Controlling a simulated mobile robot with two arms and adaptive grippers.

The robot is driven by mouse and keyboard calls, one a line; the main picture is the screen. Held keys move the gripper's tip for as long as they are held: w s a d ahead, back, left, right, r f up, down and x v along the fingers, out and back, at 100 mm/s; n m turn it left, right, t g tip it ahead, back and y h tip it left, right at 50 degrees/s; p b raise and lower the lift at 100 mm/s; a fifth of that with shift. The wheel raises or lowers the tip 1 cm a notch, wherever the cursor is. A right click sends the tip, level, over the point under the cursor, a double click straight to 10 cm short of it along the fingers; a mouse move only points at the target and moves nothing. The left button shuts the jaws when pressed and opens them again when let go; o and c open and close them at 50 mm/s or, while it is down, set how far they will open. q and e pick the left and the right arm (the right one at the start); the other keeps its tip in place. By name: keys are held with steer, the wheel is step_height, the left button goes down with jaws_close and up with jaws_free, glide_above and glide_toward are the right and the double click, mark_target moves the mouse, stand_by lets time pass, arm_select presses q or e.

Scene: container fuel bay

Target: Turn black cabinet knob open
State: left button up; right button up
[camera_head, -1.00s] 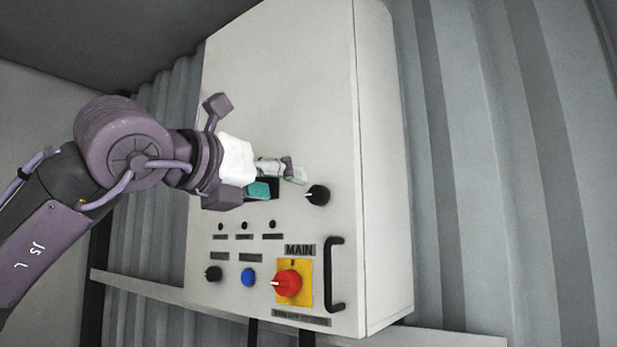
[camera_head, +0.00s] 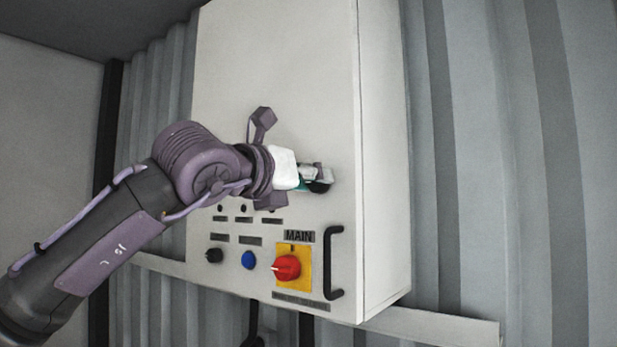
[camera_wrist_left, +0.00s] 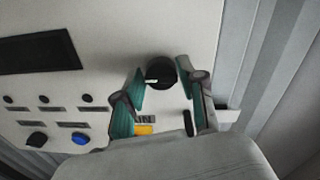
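The black cabinet knob (camera_wrist_left: 160,70) is on the front of the grey-white cabinet (camera_head: 290,60), at the upper right of the controls. It has a white pointer mark. In the head view the knob (camera_head: 319,188) is partly covered by my left gripper (camera_head: 312,178). In the left wrist view, the green-padded fingers of my left gripper (camera_wrist_left: 160,82) are spread on either side of the knob, with gaps showing. Whether the fingertips reach past the knob's face is hard to tell. My right gripper is not in view.
Below are a red MAIN switch (camera_head: 286,268) on a yellow plate, a blue button (camera_head: 249,260) and a second black knob (camera_head: 214,255). A black handle (camera_head: 334,262) stands out at the door's right edge. A dark panel (camera_wrist_left: 40,52) lies left of the knob in the wrist view.

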arm_select(q)
jaws_close()
steer(key=m+h+b, duration=0.1)
steer(key=m+b, duration=0.2)
steer(key=m, duration=1.5)
steer(key=shift+s+d, duration=0.1)
steer(key=shift+s, duration=0.05)
steer(key=shift+m, duration=0.3)
stand_by(0.4)
steer(key=o, duration=0.5)
jaws_free()
steer(key=shift+f, duration=0.1)
steer(key=shift+o, duration=0.2)
